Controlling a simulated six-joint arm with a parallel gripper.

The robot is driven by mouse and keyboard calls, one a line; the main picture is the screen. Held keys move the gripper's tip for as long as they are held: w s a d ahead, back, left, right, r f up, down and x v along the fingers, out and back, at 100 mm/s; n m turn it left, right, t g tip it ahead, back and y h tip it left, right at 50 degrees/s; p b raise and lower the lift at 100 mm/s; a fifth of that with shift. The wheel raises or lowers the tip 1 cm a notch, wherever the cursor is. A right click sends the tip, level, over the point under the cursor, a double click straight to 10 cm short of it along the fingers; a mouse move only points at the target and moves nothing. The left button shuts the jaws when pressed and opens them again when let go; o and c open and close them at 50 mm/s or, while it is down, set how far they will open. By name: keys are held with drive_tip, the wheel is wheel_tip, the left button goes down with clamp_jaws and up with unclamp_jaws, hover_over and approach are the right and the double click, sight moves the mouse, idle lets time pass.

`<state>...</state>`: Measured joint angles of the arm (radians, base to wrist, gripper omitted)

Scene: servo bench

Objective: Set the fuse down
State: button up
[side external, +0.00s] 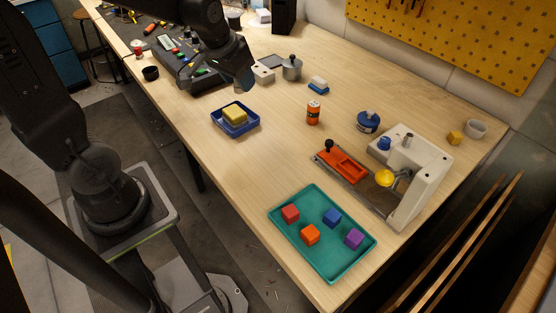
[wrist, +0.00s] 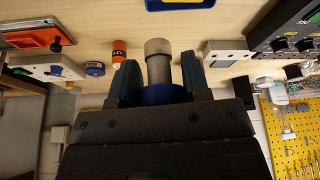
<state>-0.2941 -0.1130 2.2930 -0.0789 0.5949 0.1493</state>
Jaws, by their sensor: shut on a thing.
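The fuse looks like a small grey cylinder with a paler beige end (wrist: 158,68). It stands between the two fingers of my gripper (wrist: 160,66) in the wrist view. My gripper is shut on it, and its far end sticks out past the fingertips. In the side external view my gripper (side external: 243,86) hangs low near the dark control panel (side external: 190,66), left of the white box (side external: 264,73). The fuse cannot be made out there, and I cannot tell its height above the bench.
A lidded metal pot (side external: 291,67) and a blue-and-white block (side external: 318,85) stand right of my gripper. A blue tray (side external: 253,127) with a yellow sponge (side external: 235,113) lies in front. An orange can (side external: 313,113) stands farther right. Bare wood lies between them.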

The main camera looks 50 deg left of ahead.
drive_tip(key=s+d+f+m, duration=0.1)
drive_tip(key=s+d+m, duration=0.1)
drive_tip(key=s+d, duration=0.15)
hover_over(283, 160)
drive_tip(key=s, duration=0.2)
drive_tip(key=shift+h, duration=0.4)
drive_tip(key=f, duration=0.6)
drive_tip(key=shift+w+f, duration=0.25)
drive_tip(key=shift+f, duration=2)
drive_tip(key=shift+f, duration=0.15)
drive_tip(key=o, duration=0.9)
drive_tip(key=shift+o, duration=0.2)
